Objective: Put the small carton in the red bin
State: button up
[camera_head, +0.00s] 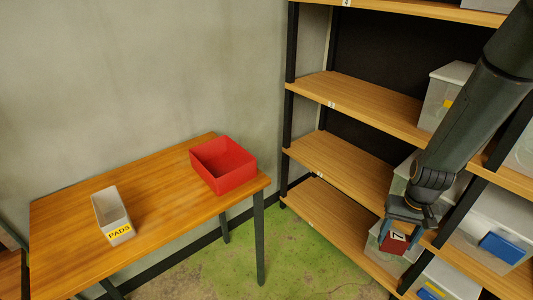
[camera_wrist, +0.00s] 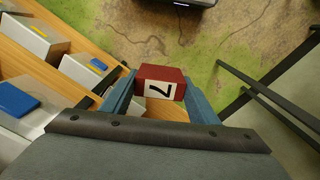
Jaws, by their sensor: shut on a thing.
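The small carton (camera_head: 396,242) is dark red with a white label that reads 7. It also shows in the wrist view (camera_wrist: 160,82), between the two blue-grey fingers. My gripper (camera_head: 403,228) is shut on the carton and holds it in front of the lower shelves at the right; it shows in the wrist view too (camera_wrist: 160,104). The red bin (camera_head: 234,182) stands on the far right part of the wooden table, well to the left of my gripper. The inside floor of the bin that I can see looks empty.
A grey bin labelled PADS (camera_head: 119,232) stands on the table (camera_head: 165,192), left of the red bin. The shelf unit (camera_head: 335,152) holds several grey boxes near my arm. Green floor lies open between table and shelves. Thin dark bars (camera_wrist: 265,95) show in the wrist view.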

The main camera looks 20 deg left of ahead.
aim_at(224, 171)
jog(key=i, duration=0.75)
jog(key=u, duration=1.7)
